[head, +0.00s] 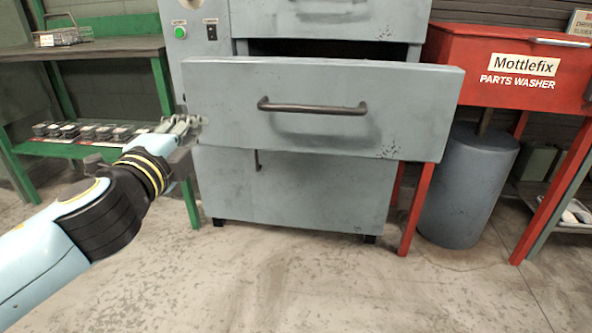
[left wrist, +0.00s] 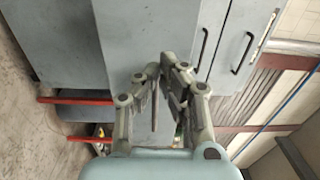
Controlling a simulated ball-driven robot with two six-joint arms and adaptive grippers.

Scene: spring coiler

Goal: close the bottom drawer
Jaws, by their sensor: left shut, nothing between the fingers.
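The bottom drawer (head: 320,135) of the grey cabinet is pulled out in the head view, with a dark gap above it. Its front has a dark bar handle (head: 312,107). In the left wrist view the drawer front (left wrist: 140,40) lies beyond the fingers, with its handle (left wrist: 155,112) showing between them. My left gripper (head: 190,122) is shut and empty, by the left end of the drawer front. Its fingertips (left wrist: 160,66) also show in the left wrist view; I cannot tell whether they touch the drawer. My right gripper is not in view.
A red parts washer (head: 505,65) with red legs and a grey drum (head: 467,185) stands right of the cabinet. A green-framed bench (head: 85,48) stands left. A lower panel (head: 310,193) sits below the drawer; an upper drawer (head: 330,18) is above. The floor in front is clear.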

